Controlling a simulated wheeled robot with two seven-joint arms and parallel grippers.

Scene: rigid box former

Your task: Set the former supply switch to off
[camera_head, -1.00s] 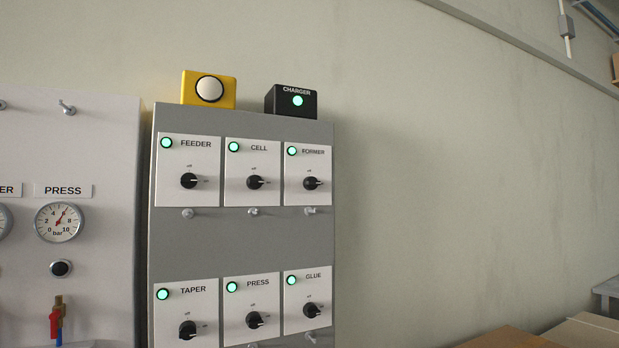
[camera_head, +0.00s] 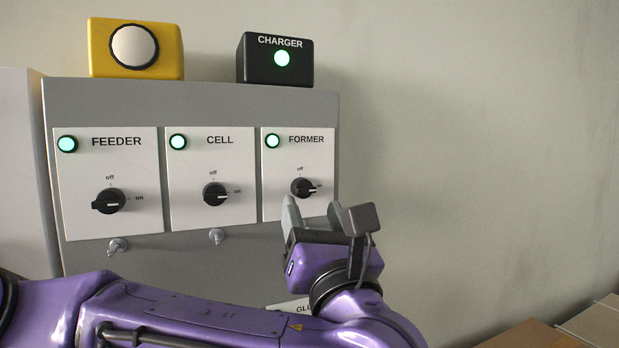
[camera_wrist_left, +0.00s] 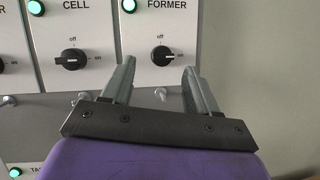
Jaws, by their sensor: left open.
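The FORMER switch (camera_head: 303,187) is a black rotary knob on a white plate (camera_head: 285,215), with "off" printed above it and "on" to its right. Its white mark points right toward "on". The green lamp (camera_head: 272,141) on that plate is lit. My left gripper (camera_head: 312,205) is open and empty, just below and in front of the knob. In the left wrist view the former switch (camera_wrist_left: 162,56) appears beyond and between the two fingers (camera_wrist_left: 156,75), apart from them. My right gripper does not show.
The CELL switch (camera_head: 215,194) and FEEDER switch (camera_head: 109,201) sit left on the same grey panel (camera_head: 200,103), lamps lit. A yellow button box (camera_head: 165,62) and black CHARGER box (camera_head: 262,70) stand on top. Right of the panel is bare wall; cardboard boxes (camera_head: 530,338) lie low right.

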